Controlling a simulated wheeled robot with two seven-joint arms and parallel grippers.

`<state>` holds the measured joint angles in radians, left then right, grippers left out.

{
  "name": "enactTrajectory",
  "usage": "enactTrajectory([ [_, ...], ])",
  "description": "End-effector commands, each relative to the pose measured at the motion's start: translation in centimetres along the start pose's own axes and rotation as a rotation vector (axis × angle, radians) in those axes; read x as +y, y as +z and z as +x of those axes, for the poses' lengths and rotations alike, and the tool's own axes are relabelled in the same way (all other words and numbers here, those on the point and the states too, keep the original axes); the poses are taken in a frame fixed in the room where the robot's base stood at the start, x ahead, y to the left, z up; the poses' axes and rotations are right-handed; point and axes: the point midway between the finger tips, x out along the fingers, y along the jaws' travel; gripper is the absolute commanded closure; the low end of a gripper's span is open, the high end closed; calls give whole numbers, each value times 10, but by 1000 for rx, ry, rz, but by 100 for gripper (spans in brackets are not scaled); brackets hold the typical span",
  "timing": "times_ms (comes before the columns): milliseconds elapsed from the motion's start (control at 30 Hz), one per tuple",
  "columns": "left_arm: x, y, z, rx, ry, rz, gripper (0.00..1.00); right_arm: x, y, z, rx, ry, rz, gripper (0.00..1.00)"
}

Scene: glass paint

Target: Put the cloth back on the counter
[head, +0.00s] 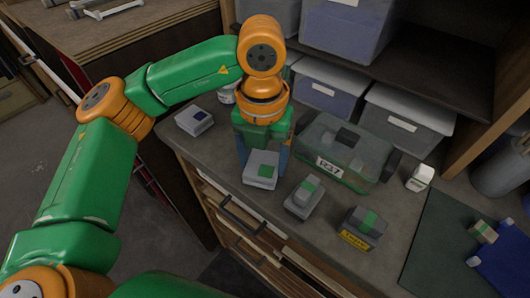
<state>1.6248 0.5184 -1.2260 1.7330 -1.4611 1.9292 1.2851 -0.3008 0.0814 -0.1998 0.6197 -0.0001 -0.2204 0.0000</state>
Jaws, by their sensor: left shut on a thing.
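My left gripper (263,150) points down over the counter (225,150), near its front edge. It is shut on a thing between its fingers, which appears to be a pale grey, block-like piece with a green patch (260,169). I cannot tell whether this piece is the cloth, or whether it touches the counter. A blue, flat, cloth-like thing (508,262) with pale corners lies at the lower right, partly cut off by the picture edge. My right gripper is not in view.
A clear case (343,152) stands right of my gripper. Grey blocks (304,198) and (361,228) lie in front of it. A white-grey block (194,121) lies left. A dark green mat (437,240) covers the right side. Storage bins (328,88) stand behind.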

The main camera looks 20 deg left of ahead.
Motion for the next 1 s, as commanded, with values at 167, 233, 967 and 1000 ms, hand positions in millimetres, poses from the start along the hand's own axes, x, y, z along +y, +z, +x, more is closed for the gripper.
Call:
enactTrajectory([
  [167,0,0,8,-1,-1,-1,71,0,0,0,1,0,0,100],
  [233,0,0,8,-1,-1,-1,71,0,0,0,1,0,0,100],
  [967,-1,0,-23,-6,-4,-1,0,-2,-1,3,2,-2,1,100],
  [1000,-1,0,-36,-6,-2,-2,0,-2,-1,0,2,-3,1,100],
])
